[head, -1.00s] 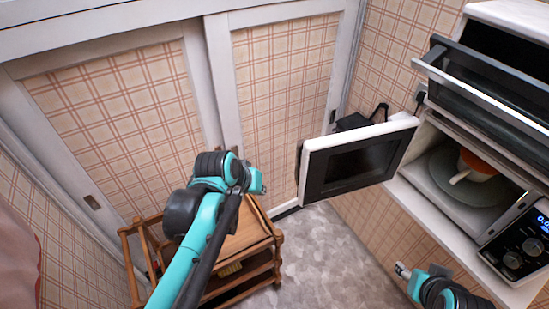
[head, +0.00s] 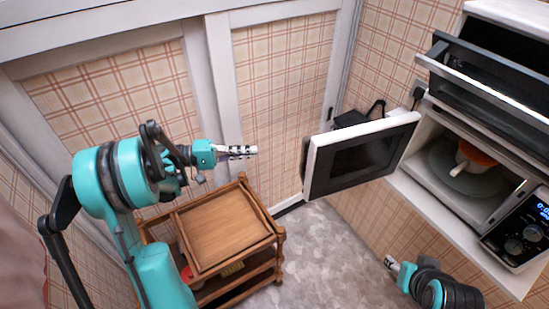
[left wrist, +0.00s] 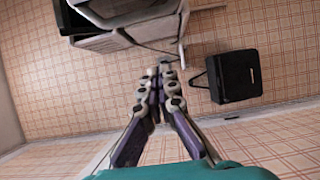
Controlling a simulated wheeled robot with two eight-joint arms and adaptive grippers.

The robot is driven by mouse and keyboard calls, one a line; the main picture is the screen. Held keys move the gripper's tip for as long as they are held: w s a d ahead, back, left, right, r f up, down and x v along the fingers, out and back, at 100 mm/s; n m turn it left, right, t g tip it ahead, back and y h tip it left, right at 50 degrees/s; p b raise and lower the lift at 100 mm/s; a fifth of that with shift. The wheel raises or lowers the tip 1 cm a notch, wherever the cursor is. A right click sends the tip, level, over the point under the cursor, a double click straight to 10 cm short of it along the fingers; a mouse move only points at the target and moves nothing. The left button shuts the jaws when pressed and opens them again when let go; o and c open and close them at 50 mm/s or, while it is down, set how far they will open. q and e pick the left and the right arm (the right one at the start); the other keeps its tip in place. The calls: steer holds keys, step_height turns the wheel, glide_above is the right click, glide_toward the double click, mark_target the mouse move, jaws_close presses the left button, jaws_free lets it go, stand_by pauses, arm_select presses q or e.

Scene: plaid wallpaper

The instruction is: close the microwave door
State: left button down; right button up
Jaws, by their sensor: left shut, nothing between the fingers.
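The microwave door (head: 355,162) stands wide open to the left of the microwave (head: 470,185), with a white edge and a dark window. Inside the microwave an orange-and-white vessel (head: 477,155) sits on a round plate (head: 450,174). My left gripper (head: 252,152) is shut and empty, left of the door, pointing right, with a gap between them. In the left wrist view the left gripper's fingertips (left wrist: 158,68) meet; pale appliance shapes show beyond them. My right gripper (head: 389,262) is below the door; its fingers are too small to judge.
An appliance with its dark glass door (head: 490,90) hanging open is above the microwave. A wooden trolley (head: 225,235) stands below my left arm. A black object (head: 352,119) is behind the door; a black box also shows in the left wrist view (left wrist: 233,76). Floor is clear between trolley and counter.

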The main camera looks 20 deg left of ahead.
arm_select(q)
steer(key=w+d+b, duration=0.1)
steer(key=d+b, duration=0.2)
steer(key=d, duration=0.9)
steer(key=shift+w, duration=0.25)
steer(key=shift+s+d+r, duration=0.1)
